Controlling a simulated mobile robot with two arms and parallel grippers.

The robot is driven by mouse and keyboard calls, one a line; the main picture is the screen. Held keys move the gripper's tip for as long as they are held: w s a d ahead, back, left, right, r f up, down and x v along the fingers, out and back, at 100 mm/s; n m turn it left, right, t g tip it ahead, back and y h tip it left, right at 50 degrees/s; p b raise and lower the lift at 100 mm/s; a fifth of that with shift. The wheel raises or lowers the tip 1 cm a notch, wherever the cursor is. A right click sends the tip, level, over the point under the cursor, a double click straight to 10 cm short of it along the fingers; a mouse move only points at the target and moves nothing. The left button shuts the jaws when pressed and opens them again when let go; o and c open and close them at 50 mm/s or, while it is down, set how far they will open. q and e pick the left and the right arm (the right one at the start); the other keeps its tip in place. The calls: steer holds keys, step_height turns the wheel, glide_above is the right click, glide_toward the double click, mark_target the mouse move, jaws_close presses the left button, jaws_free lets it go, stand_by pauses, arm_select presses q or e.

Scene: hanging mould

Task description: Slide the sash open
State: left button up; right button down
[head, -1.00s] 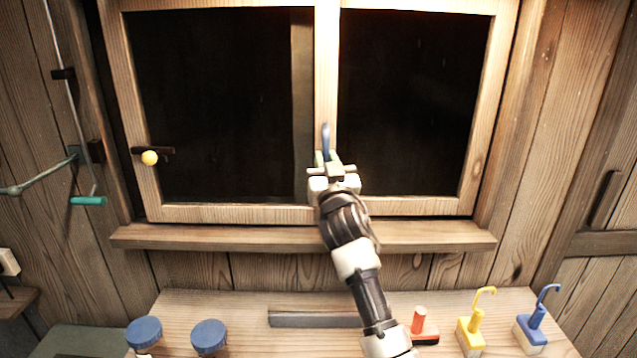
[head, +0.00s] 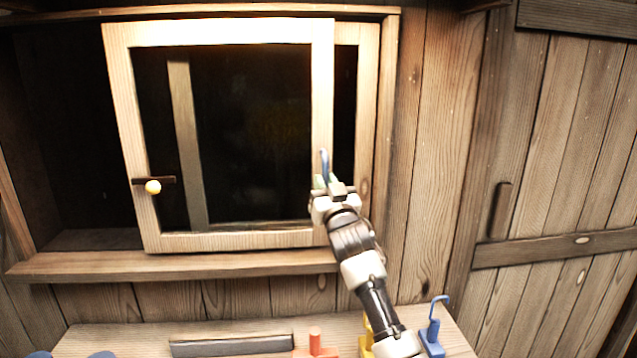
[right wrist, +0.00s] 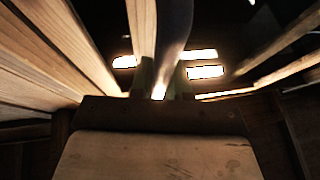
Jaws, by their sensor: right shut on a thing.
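The sash (head: 220,241) is a pale wooden frame with a dark pane. It stands over at the right of the window, overlapping the other framed pane (head: 368,120) behind it. A dark gap (head: 70,150) is open on its left. A blue upright handle (head: 324,163) is on the sash's right stile. My right gripper (head: 323,184) is shut on this handle; the handle also shows between the fingers in the right wrist view (right wrist: 174,40). My left gripper is out of view.
A wooden sill (head: 180,265) runs below the window. The bench (head: 110,337) below holds a grey bar (head: 230,346), a red-orange block (head: 315,345) and a blue hooked piece (head: 433,330). A plank door (head: 550,150) stands at the right.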

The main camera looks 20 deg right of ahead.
steer(key=shift+d, duration=0.4)
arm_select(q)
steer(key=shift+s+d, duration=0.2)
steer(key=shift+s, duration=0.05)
arm_select(e)
steer(key=shift+s+d, duration=0.1)
steer(key=shift+d, duration=0.05)
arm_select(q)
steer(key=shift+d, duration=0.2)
arm_select(e)
steer(key=c, duration=1.1)
jaws_free()
arm_select(q)
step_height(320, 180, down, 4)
steer(key=b, duration=0.4)
arm_select(e)
steer(key=v, duration=1)
steer(key=shift+s+f, duration=0.25)
steer(key=shift+s, duration=0.1)
